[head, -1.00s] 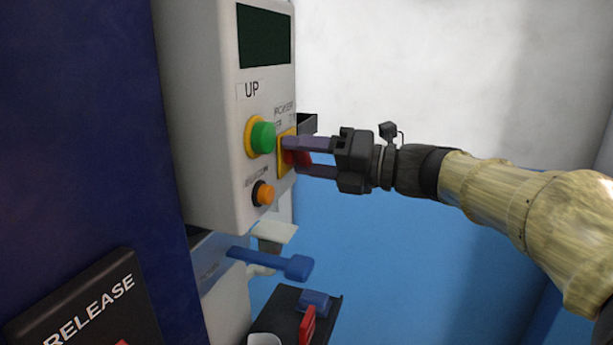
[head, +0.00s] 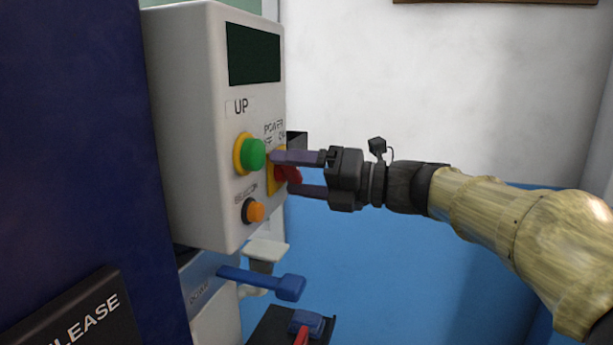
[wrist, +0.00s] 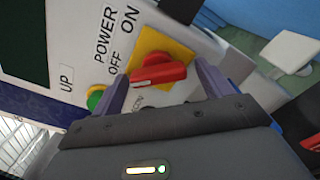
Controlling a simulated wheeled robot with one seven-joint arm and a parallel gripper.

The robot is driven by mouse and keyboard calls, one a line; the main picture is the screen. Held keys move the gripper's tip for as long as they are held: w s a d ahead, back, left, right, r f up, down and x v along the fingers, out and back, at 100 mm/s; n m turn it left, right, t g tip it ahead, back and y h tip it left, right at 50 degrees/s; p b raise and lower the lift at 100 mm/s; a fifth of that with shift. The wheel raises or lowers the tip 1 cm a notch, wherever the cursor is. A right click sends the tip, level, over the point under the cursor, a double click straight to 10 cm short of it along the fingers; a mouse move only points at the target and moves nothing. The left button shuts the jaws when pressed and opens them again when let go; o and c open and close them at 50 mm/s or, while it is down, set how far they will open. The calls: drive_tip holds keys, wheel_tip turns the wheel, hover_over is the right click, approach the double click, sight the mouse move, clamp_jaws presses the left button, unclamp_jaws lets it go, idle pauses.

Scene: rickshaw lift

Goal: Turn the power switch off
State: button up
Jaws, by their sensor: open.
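The power switch is a red rotary knob (head: 288,174) on a yellow plate (head: 270,180), on the front of a white control box (head: 195,120). In the wrist view the red knob (wrist: 158,75) sits on its yellow plate (wrist: 165,42), beside the labels POWER, OFF and ON. My gripper (head: 288,174) is open, with one finger above and one below the knob in the head view. In the wrist view my gripper's fingers (wrist: 162,88) stand on either side of the knob. Whether they touch it I cannot tell.
A green button (head: 252,154) marked UP and an orange button (head: 255,211) are close to the left of the knob. A dark screen (head: 254,53) is above. A blue lever (head: 265,281) sticks out below the box. The space right of the box is mostly clear.

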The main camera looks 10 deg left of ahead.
drive_tip(key=shift+d, duration=0.1)
drive_tip(key=s+d+b, duration=0.1)
drive_tip(key=s+d, duration=0.1)
drive_tip(key=d, duration=1.5)
